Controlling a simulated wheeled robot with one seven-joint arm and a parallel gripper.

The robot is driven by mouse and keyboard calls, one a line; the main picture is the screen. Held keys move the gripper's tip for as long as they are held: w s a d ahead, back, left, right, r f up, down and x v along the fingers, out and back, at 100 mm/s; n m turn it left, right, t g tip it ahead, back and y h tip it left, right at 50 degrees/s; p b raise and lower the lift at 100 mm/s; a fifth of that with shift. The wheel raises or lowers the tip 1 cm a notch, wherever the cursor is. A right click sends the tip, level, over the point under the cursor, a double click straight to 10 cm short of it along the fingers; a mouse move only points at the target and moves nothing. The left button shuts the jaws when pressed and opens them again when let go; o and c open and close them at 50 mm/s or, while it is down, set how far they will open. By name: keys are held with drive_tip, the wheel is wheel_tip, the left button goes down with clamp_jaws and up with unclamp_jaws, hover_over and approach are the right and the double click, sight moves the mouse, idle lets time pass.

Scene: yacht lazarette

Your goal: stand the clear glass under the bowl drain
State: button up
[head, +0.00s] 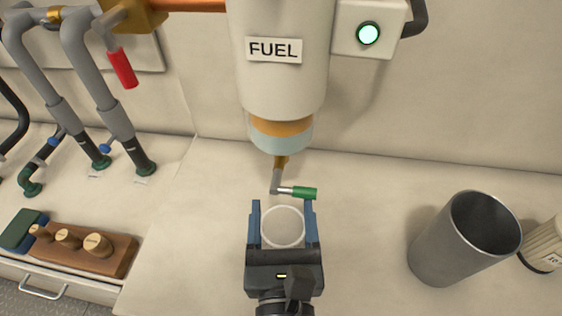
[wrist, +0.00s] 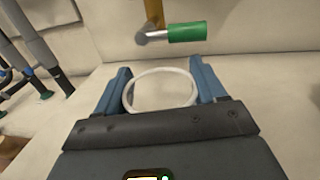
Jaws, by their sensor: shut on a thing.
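My gripper (head: 284,228) has its blue fingers on both sides of the clear glass (head: 283,226) and is shut on it. In the wrist view the round rim of the glass (wrist: 160,91) shows between the fingers; its lower part is hidden, so I cannot tell whether its base touches the counter. The bowl drain (head: 277,180), a small tap with a green handle (head: 304,193), hangs below the fuel filter's clear bowl (head: 281,134). In the head view the glass shows just in front of and below the drain. The drain also shows in the wrist view (wrist: 153,30), beyond the rim.
A metal cup (head: 455,245) stands on the counter to the right, beside a pale ribbed container (head: 545,246). On the left are grey pipes (head: 98,85) with a red lever (head: 123,68) and a wooden block with plugs (head: 85,248). The counter around the glass is clear.

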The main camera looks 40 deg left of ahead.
sight(280, 163)
drive_tip(key=x, duration=0.8)
drive_tip(key=shift+x, duration=1.25)
drive_tip(key=shift+w+a+f+b, duration=0.1)
drive_tip(key=shift+a+f+b, duration=0.05)
drive_tip(key=shift+f, duration=0.25)
drive_tip(key=shift+w+a+f+b, duration=0.1)
drive_tip(key=shift+w+f+b, duration=0.05)
drive_tip(key=shift+f, duration=0.2)
drive_tip(key=shift+f, duration=0.15)
drive_tip(key=o, duration=1.1)
drive_tip(key=shift+c, duration=0.2)
